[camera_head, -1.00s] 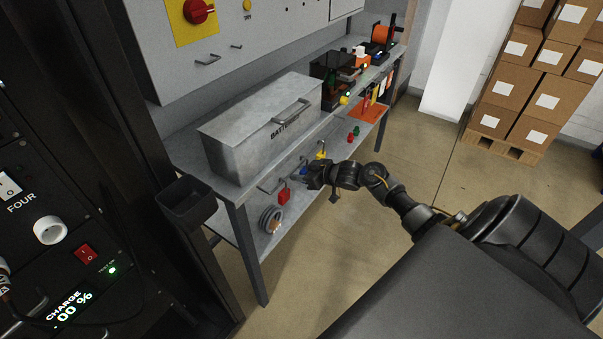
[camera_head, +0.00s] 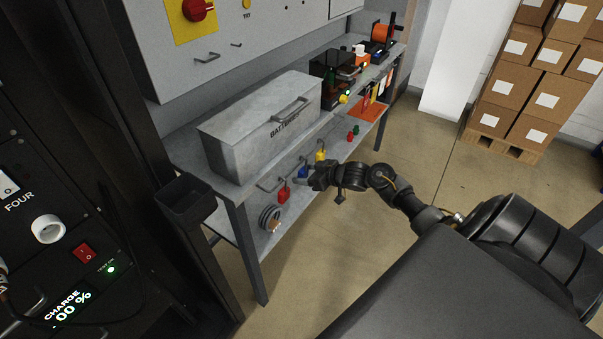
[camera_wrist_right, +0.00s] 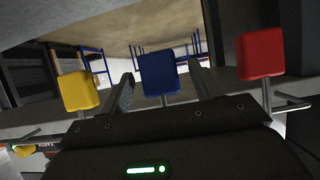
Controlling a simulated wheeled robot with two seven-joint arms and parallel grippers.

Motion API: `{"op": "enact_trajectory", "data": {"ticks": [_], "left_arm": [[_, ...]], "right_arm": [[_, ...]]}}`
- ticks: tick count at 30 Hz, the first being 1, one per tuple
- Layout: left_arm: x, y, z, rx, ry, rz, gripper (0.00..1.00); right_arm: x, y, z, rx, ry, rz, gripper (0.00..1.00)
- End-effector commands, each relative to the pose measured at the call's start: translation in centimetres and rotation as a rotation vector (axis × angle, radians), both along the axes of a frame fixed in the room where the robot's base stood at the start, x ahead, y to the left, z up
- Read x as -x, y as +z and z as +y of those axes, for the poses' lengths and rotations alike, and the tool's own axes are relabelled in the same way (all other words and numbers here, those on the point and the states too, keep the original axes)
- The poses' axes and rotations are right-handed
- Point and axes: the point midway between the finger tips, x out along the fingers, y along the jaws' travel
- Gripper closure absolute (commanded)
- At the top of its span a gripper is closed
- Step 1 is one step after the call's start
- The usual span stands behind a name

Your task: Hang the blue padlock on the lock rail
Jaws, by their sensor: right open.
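My right gripper (camera_head: 309,181) is open right beside the blue padlock. In the right wrist view, the blue padlock (camera_wrist_right: 159,72) shows upright between the two spread fingers, with the yellow padlock (camera_wrist_right: 77,91) to the left and the red padlock (camera_wrist_right: 260,55) to the right. I cannot tell whether a finger touches it. I cannot clearly pick out the lock rail. My left gripper is not in view.
A grey battery box (camera_head: 262,146) stands on the workbench above the padlocks. A cable coil (camera_head: 270,218) sits on the lower shelf. A black bin (camera_head: 186,202) and a dark rack are at the left.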

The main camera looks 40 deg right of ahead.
Motion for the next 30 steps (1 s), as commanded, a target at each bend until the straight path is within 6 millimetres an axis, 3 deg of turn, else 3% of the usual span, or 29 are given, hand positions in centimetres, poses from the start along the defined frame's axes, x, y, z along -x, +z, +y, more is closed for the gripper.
{"op": "enact_trajectory", "data": {"ticks": [6, 12, 30], "left_arm": [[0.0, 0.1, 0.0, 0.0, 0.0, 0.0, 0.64], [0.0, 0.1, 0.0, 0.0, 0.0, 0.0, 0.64], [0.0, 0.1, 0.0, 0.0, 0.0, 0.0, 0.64]], "right_arm": [[4.0, 1.9, -1.2, 0.005, 0.002, 0.002, 0.37], [6.4, 3.2, -1.9, 0.002, 0.001, 0.001, 0.37], [7.3, 3.7, -2.2, 0.024, 0.012, -0.007, 0.37]]}}
